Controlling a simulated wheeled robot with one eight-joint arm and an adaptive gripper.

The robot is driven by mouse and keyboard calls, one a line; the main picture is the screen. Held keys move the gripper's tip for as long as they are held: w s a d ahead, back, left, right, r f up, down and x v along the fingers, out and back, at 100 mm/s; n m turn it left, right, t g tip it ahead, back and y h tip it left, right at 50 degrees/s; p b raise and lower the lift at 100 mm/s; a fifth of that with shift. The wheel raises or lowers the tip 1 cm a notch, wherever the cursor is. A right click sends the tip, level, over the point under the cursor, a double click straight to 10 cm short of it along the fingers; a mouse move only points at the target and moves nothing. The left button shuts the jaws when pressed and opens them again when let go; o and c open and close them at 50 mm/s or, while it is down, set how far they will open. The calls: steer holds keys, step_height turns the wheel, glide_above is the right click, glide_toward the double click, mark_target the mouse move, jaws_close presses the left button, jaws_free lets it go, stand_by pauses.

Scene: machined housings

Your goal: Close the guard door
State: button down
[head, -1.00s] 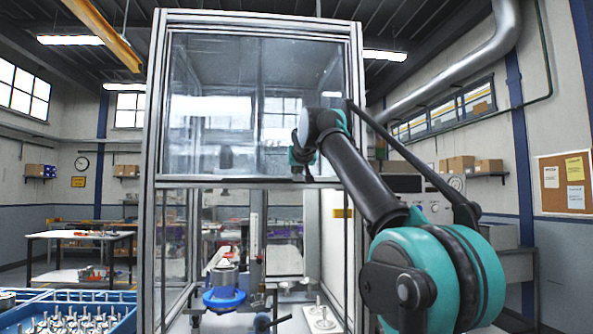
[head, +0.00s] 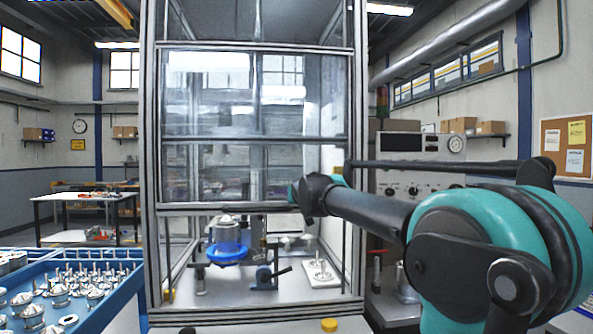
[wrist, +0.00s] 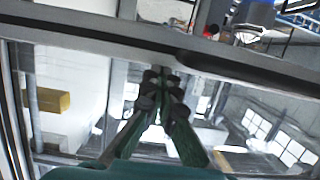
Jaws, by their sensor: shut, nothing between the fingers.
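The guard door (head: 225,207) is a clear panel with a metal rim that slides up and down in the cabinet's frame. It stands partly lowered, with an open gap between its bottom rail and the machine bed. My gripper (head: 293,193) is at the door's bottom rail, near its right half. In the wrist view the fingers of my gripper (wrist: 160,82) are together and empty, close to a long metal rail (wrist: 90,38). I cannot tell whether they touch it.
Inside the cabinet are a blue ring fixture (head: 228,253), a blue clamp (head: 265,277) and a white plate with pins (head: 320,273). A blue crate of metal parts (head: 125,268) stands at left. A yellow button (head: 329,325) is at the front edge.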

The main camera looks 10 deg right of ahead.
step_height(320, 180, down, 32)
steer(key=shift+w, duration=0.1)
stand_by(0.4)
